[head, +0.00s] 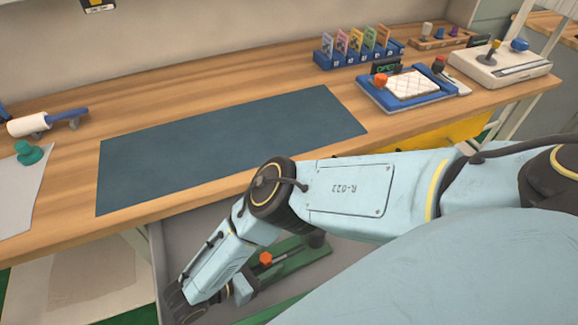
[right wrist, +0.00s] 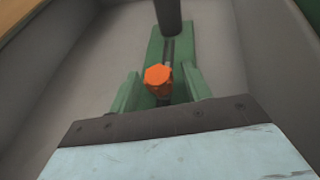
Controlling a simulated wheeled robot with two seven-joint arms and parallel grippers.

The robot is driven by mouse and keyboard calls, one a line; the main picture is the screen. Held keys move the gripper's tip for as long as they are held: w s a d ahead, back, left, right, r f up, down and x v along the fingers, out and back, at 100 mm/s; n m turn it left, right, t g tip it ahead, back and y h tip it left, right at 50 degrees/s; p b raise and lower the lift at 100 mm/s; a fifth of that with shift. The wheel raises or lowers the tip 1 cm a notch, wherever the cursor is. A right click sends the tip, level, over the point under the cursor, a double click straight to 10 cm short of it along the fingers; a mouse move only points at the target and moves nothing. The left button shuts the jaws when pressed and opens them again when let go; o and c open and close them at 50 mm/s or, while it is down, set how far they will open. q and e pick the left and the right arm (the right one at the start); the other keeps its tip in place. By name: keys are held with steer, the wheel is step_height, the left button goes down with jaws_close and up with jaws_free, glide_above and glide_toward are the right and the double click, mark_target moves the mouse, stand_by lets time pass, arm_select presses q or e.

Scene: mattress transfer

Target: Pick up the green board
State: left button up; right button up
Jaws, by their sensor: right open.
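The green board (head: 290,250) lies low in a grey open bin below the table's front edge. An orange knob (head: 265,259) and a dark post (head: 316,239) stand on it. In the right wrist view the green board (right wrist: 180,50) runs away from the camera, with the orange knob (right wrist: 158,75) in the middle and green side walls near it. My right gripper (head: 243,290) is open, down in the bin close to the board; its fingertips are not clearly seen, and my arm hides part of the board. My left gripper is out of view.
The bin's grey walls (right wrist: 55,60) rise around my right gripper. On the wooden table lie a dark blue mat (head: 230,140), a blue card rack (head: 358,54), a blue-framed tray (head: 412,88) and a white roller (head: 30,123). The mat is bare.

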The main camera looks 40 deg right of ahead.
mark_target(281, 254)
steer(key=shift+x, duration=1.2)
jaws_close()
